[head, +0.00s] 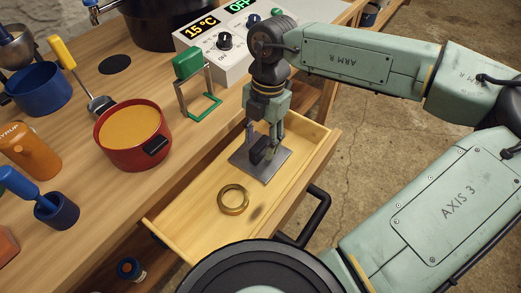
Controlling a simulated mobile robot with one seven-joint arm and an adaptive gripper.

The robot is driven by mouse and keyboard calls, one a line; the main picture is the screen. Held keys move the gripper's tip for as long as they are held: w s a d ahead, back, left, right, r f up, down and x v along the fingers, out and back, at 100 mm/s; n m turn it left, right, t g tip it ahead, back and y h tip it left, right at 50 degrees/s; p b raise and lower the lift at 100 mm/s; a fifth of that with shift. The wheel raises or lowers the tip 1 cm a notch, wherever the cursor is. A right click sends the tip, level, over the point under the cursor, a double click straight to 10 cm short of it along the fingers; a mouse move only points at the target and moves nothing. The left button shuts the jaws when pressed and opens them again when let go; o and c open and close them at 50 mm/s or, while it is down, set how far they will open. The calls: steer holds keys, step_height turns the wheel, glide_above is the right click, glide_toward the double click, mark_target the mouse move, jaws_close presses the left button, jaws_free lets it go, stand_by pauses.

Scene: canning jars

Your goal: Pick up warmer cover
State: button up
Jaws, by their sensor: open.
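A flat grey square plate (264,174), which looks to be the warmer cover, lies in the open wooden drawer towards its right end. My gripper (262,148) points down over the middle of the plate, with its fingers open. A dark block shows at the fingertips; I cannot tell how much of it is a handle on the plate and how much is finger pad. Whether the fingers touch the plate is hidden from this angle.
A brass ring (233,199) lies in the drawer (186,214), left of the plate. The drawer's black handle (314,215) sticks out in front. On the bench stand a red pot (133,152), a green-handled wire tool (188,66) and a control box (237,68). The drawer floor left of the ring is clear.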

steer(key=shift+s+a+f, duration=0.1)
steer(key=shift+f, duration=0.7)
steer(key=shift+c, duration=0.4)
jaws_close()
